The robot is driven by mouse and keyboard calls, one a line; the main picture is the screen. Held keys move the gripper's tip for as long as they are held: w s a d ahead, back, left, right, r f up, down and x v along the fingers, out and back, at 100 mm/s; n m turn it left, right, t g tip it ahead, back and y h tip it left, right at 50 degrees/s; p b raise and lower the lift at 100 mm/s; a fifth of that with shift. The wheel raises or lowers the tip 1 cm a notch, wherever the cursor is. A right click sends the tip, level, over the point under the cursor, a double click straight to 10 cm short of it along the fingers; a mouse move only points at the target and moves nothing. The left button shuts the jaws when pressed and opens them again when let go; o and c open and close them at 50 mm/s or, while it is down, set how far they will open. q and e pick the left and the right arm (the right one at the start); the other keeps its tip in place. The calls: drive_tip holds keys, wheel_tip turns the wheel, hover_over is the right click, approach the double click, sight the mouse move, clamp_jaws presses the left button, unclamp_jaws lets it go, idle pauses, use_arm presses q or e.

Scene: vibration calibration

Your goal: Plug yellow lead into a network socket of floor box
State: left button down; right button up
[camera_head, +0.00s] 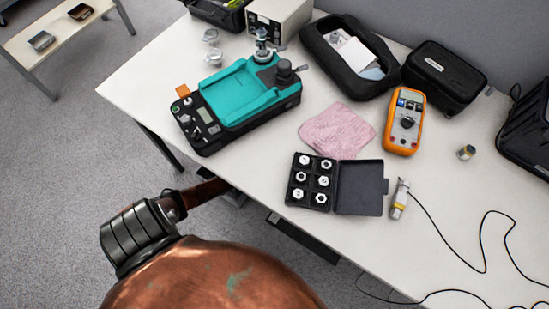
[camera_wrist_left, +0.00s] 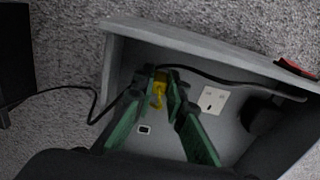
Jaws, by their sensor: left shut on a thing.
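The floor box (camera_wrist_left: 112,62) is an open grey box on the carpet in the left wrist view. My left gripper (camera_wrist_left: 161,83) reaches into it with its green fingers shut on the yellow lead's plug (camera_wrist_left: 158,92). The plug is in front of the box's inner panel; I cannot tell whether it touches a socket. A small network socket (camera_wrist_left: 145,129) shows uncovered on the panel, below the plug. Other sockets behind the fingers are hidden. In the head view my left arm reaches down beside the table, and its fingertips cannot be made out. My right gripper is not in view.
A white power socket (camera_wrist_left: 212,100) and a black plug (camera_wrist_left: 262,115) sit right of the fingers. A black cable (camera_wrist_left: 230,83) crosses the box. The table (camera_head: 262,175) overhangs my left arm and carries a teal device (camera_head: 240,92) and an orange multimeter (camera_head: 405,125).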

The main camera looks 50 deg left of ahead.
use_arm(q)
drive_tip(key=shift+f, duration=0.2)
idle(0.6)
drive_tip(key=c, duration=1.9)
unclamp_jaws()
drive_tip(key=shift+r, duration=0.2)
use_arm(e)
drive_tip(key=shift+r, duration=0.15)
use_arm(q)
drive_tip(key=shift+r+p, duration=2.2)
drive_tip(key=shift+r, duration=0.2)
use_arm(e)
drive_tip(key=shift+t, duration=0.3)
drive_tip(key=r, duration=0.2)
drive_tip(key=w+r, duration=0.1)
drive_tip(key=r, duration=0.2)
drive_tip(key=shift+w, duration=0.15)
use_arm(q)
wheel_tip(320, 180, up, 12)
drive_tip(key=shift+f, duration=0.1)
